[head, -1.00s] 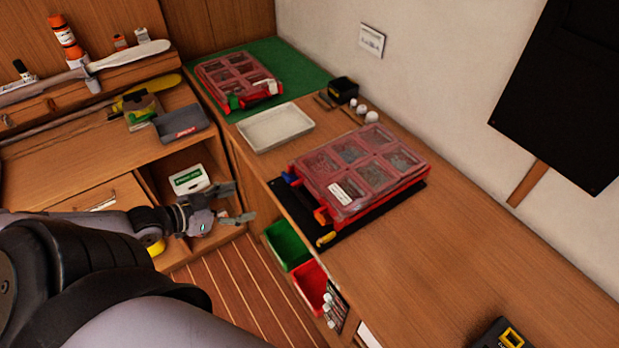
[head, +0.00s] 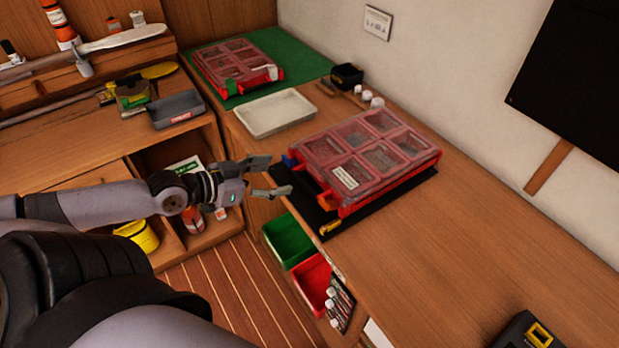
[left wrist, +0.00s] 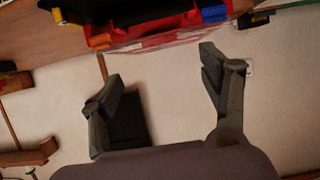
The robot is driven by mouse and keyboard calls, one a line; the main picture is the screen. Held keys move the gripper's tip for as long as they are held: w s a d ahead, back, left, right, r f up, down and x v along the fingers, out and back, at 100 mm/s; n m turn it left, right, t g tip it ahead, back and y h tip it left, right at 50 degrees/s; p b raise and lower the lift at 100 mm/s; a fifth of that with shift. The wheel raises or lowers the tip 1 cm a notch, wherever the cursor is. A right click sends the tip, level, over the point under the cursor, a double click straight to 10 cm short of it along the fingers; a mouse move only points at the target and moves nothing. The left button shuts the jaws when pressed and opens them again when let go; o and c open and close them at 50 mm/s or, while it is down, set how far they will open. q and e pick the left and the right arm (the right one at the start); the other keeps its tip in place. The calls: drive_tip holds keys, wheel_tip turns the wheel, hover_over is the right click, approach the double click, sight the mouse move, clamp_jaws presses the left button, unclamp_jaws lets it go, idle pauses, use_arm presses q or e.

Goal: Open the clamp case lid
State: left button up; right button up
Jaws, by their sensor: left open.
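Two red cases with clear lids are in the head view, both with lids down; I cannot read which is the clamp case. The nearer case (head: 362,160) lies on a black mat (head: 350,220) on the bench. It has a blue latch (head: 289,161) and an orange latch (head: 328,200) on its front; both also show in the left wrist view, the blue one (left wrist: 214,14) and the orange one (left wrist: 98,41). The farther case (head: 237,66) lies on a green mat. My left gripper (head: 275,176) is open and empty, just before the nearer case's front, near the blue latch.
A white tray (head: 275,113) stands between the cases. A small black box (head: 347,76) and white caps lie by the wall. Open green (head: 288,241) and red (head: 313,284) bins sit below the bench edge.

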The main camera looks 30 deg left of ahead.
sight(313, 170)
use_arm(q)
drive_tip(key=shift+x, duration=5.45)
drive_tip(key=shift+d+r, duration=0.1)
drive_tip(key=shift+r, duration=0.1)
